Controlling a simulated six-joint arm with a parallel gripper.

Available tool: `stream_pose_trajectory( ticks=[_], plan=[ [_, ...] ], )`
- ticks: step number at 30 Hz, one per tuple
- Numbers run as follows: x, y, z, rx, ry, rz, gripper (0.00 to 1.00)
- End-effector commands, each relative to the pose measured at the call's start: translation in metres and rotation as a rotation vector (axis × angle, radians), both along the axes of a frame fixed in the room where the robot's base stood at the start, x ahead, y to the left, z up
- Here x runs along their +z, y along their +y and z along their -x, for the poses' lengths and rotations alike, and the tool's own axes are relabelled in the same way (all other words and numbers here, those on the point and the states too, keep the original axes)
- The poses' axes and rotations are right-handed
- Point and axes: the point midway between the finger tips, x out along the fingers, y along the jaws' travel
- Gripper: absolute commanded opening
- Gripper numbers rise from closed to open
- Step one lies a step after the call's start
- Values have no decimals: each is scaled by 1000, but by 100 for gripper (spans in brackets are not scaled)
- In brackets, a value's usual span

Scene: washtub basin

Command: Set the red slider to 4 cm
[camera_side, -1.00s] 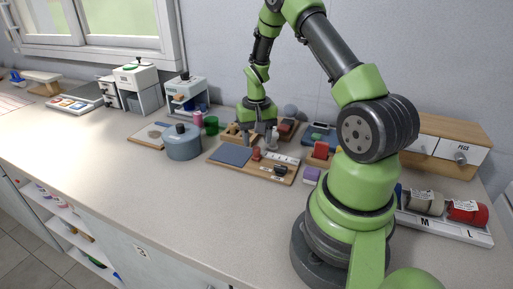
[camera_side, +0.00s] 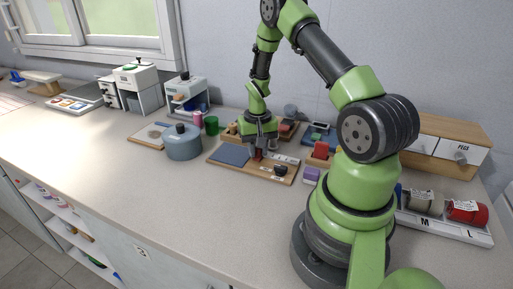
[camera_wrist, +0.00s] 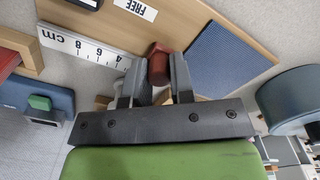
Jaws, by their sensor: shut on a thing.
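The red slider (camera_wrist: 158,62) shows in the wrist view between the two fingers of my gripper (camera_wrist: 155,70), which is shut on it. In the side view my gripper (camera_side: 258,149) is down at the wooden board (camera_side: 250,176), and the red slider (camera_side: 258,155) is mostly hidden by the fingers. The white scale (camera_wrist: 85,46), marked in cm, lies left of the slider in the wrist view, with 8, 6 and 4 readable. The slider is at the low-number end. The near finger hides the lowest marks, so its exact reading cannot be told.
A ribbed blue pad (camera_wrist: 218,60) lies on the board beside the slider. A FREE label (camera_wrist: 136,8) and a black part (camera_side: 280,170) are on the board too. A grey-blue pot (camera_side: 182,145) stands left of the board, and a purple block (camera_side: 311,175) right. The front counter is clear.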

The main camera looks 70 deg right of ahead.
Motion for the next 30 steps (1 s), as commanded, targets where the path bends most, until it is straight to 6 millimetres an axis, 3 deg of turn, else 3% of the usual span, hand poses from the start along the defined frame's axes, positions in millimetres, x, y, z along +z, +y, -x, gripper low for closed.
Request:
stream_pose_trajectory(
  ticks=[8, 17, 18, 21, 30],
  plan=[
    [0, -1, 35, -3, 1, 0, 0],
    [1, 0, 37, 0, 0, 2, 0],
    [1, 0, 37, 0, 0, 2, 27],
    [0, 0, 37, 0, 0, 2, 48],
    [2, 0, 37, 0, 0, 1, 48]
  ],
)
